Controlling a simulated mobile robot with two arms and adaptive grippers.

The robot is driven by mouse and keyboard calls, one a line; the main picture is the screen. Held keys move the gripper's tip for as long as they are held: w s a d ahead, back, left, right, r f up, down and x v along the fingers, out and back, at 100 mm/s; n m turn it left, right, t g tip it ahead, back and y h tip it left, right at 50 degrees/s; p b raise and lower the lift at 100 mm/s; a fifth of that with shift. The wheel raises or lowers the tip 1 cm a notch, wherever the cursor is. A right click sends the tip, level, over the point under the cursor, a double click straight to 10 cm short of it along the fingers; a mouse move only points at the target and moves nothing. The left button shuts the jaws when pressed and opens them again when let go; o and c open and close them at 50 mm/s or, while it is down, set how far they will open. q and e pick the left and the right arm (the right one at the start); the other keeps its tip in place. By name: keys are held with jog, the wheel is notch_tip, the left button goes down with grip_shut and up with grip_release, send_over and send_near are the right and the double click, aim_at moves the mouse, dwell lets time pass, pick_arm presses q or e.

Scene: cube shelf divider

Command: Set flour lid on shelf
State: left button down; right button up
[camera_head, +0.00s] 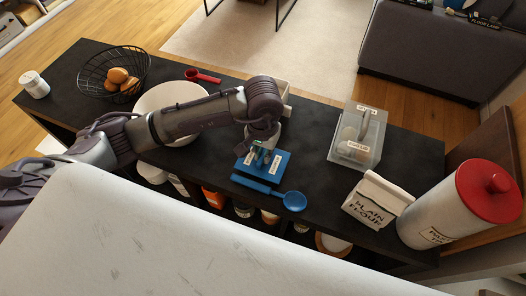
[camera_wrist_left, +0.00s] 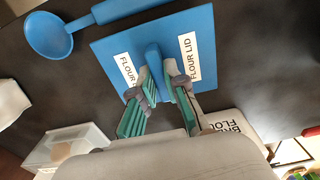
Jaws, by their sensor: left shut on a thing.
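The flour lid (camera_head: 273,172) is a flat blue square with white labels and a raised blue handle. It is at the front middle of the dark shelf top, and I cannot tell whether it touches the surface. In the left wrist view the flour lid (camera_wrist_left: 107,50) fills the upper middle and its label reads "FLOUR LID". My left gripper (camera_head: 262,150) is above it, its teal-padded fingers shut on the handle, as the left wrist view shows (camera_wrist_left: 162,78). My right gripper is not in view. The shelf (camera_head: 320,108) is a long black unit with jars inside.
A blue spoon (camera_head: 293,200) lies just in front of the lid. To the right are a clear bin (camera_head: 367,150), a plain flour bag (camera_head: 365,208) and a red-lidded canister (camera_head: 455,205). To the left are a white bowl (camera_head: 150,97), a red scoop (camera_head: 203,76) and a wire fruit basket (camera_head: 88,75).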

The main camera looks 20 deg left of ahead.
pick_arm(q)
jog(key=shift+f, duration=0.45)
jog(key=shift+f, duration=0.1)
jog(key=c, duration=1.7)
grip_release()
jog(key=o, duration=0.5)
